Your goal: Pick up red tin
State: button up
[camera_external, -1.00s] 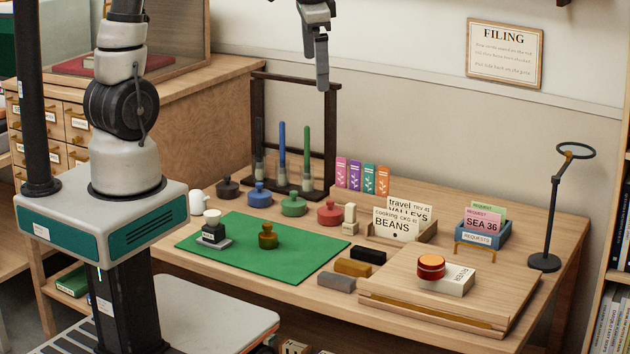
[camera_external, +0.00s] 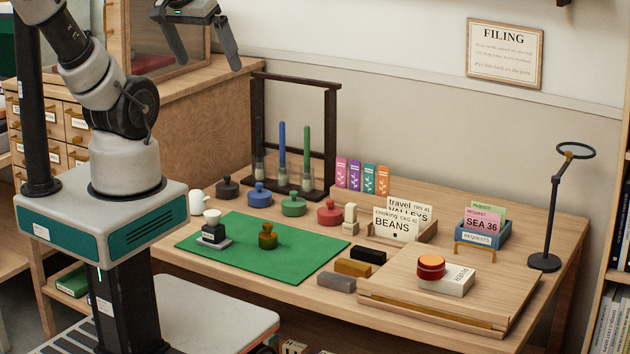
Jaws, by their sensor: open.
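A round red tin (camera_external: 431,267) with an orange-red top sits at the right of the desk, on or against a white labelled block (camera_external: 457,281) on a raised wooden board (camera_external: 400,275). A red knobbed pot (camera_external: 330,212) stands further left, behind the green mat, in a row with similar pots. My gripper (camera_external: 208,62) is high at the upper left, above and behind the desk, far from both red things. Its two fingers are spread apart with nothing between them.
A green mat (camera_external: 240,262) holds an ink bottle (camera_external: 213,230) and an olive-brown knobbed piece (camera_external: 268,237). A dark upright rack (camera_external: 334,130) stands at the back left. A card holder (camera_external: 398,224), blue tray (camera_external: 484,238) and magnifier lamp (camera_external: 553,210) are near the board.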

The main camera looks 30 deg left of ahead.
jog(key=c, duration=0.7)
jog(key=shift+c, duration=0.2)
jog(key=w+m+b, duration=0.2)
jog(key=w+b, duration=0.1)
jog(key=w, duration=1)
jog(key=m+g+h+b, duration=0.25)
jog(key=m+b, duration=0.45)
jog(key=b, duration=1)
send_over(435, 264)
jog(key=a, duration=0.1)
jog(key=shift+g, duration=0.45)
notch_tip(435, 264, down, 36)
jog(key=shift+s+a+r, duration=0.1)
jog(key=shift+r, duration=0.15)
jog(key=shift+s+b+x, duration=0.2)
jog(key=shift+b+x, duration=0.05)
jog(key=shift+x, duration=0.7)
jog(key=shift+s+b+x, duration=0.15)
jog(key=shift+b+x, duration=0.15)
jog(key=shift+x, duration=0.65)
jog(key=shift+s+b+x, duration=0.2)
jog(key=shift+b+x, duration=0.05)
jog(key=shift+x, duration=0.75)
jog(key=shift+c, duration=0.3)
